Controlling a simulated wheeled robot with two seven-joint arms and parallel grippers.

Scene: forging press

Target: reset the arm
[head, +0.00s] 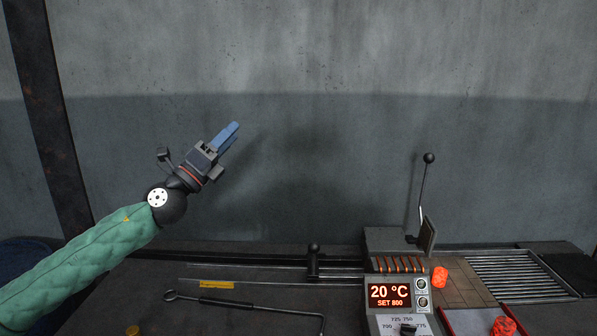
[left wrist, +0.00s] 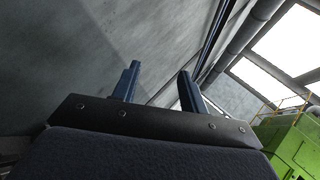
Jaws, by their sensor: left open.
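My left gripper (head: 229,137) is raised in front of the grey wall, above the left part of the bench. Its arm, in a green quilted sleeve, comes in from the lower left. The gripper points up and to the right. In the left wrist view its two blue fingers (left wrist: 158,84) stand apart with nothing between them. It touches nothing. My right gripper does not show in either view.
A furnace display (head: 390,295) reads 20 °C, SET 800. An upright lever (head: 424,190) and a roller rack (head: 515,275) stand at right. A hooked rod (head: 245,303) lies on the bench. Space around the raised gripper is clear.

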